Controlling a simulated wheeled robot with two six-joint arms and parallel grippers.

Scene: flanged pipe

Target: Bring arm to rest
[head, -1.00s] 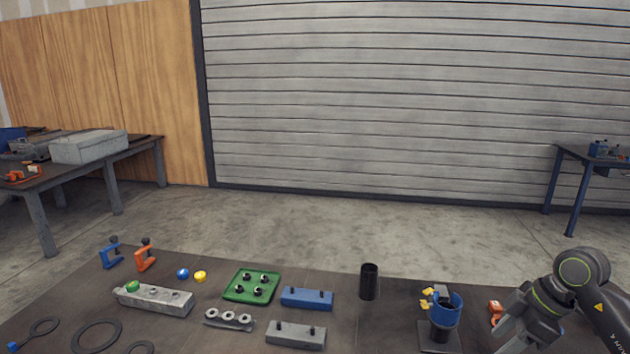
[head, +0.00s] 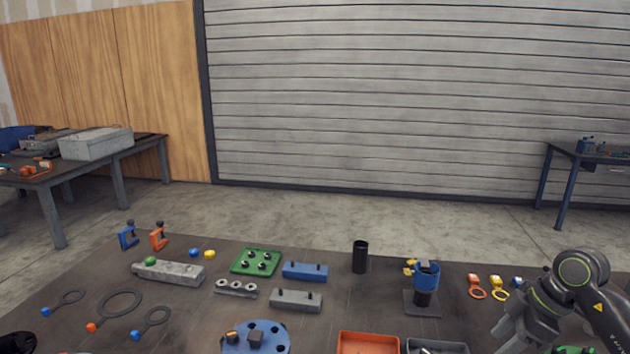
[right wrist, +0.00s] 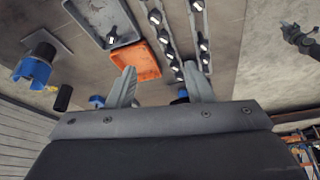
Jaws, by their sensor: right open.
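My right arm comes in from the right edge in the head view, and my right gripper (head: 512,338) hangs over the right part of the table, with its tips near the lower edge. In the right wrist view its two fingers (right wrist: 162,88) are apart with nothing between them. The blue flanged pipe (head: 427,276) stands upright on a dark square base (head: 421,304), left of the gripper and apart from it. It also shows in the right wrist view (right wrist: 34,70). My left gripper is not in view.
A black cylinder (head: 360,257), a green tray (head: 256,262), a blue block (head: 305,271) and a grey block (head: 295,300) stand mid-table. An orange tray (head: 368,343) and a blue round plate (head: 256,338) lie in front.

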